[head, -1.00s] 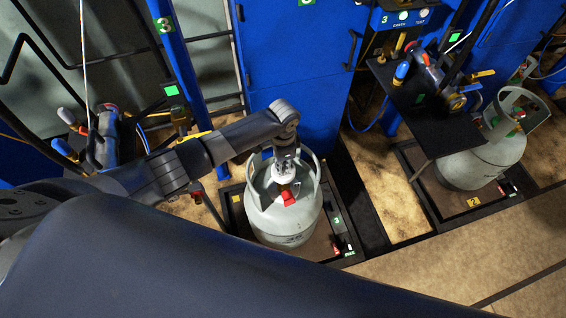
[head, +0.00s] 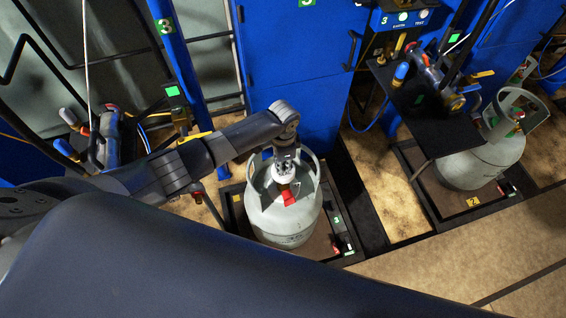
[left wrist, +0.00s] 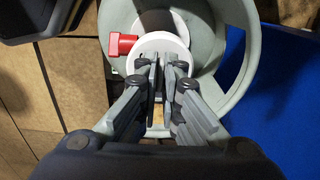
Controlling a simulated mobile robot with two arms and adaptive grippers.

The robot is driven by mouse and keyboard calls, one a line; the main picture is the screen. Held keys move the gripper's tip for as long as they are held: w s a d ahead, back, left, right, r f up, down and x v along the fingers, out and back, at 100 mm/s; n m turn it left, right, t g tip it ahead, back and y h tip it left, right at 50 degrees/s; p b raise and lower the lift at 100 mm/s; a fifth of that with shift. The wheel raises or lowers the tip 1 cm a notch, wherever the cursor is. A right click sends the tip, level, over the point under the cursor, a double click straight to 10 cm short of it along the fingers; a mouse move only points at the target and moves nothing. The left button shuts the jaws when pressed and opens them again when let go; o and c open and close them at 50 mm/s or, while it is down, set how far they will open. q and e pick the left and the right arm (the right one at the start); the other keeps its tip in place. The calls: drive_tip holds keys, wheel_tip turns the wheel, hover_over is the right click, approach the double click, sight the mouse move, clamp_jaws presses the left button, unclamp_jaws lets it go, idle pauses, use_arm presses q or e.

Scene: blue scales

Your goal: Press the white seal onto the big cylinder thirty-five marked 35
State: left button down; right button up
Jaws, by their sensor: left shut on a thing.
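A big grey-white gas cylinder (head: 287,222) with an open collar stands upright on a scale; no number 35 is readable on it. A red valve part (head: 289,198) shows inside its collar, and also in the left wrist view (left wrist: 122,45). My left gripper (head: 284,165) points down into the collar; its fingers (left wrist: 169,62) are close together, shut on the white seal (left wrist: 150,43). The seal is over the valve at the cylinder's top; the fingers hide part of it, and I cannot tell whether it is fully seated. My right gripper is not in view.
The scale (head: 320,253) is marked 3. A second cylinder (head: 482,164) stands on another scale at the right, partly under a black shelf (head: 428,115) with valves and hoses. A blue cabinet (head: 290,70) rises behind. The floor at lower right is clear.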

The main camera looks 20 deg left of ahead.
use_arm(q)
drive_tip(key=shift+f+b, duration=1.05)
drive_tip(key=shift+f, duration=0.6)
drive_tip(key=c, duration=1.7)
unclamp_jaws()
wheel_tip(320, 180, up, 12)
drive_tip(key=shift+s, duration=0.15)
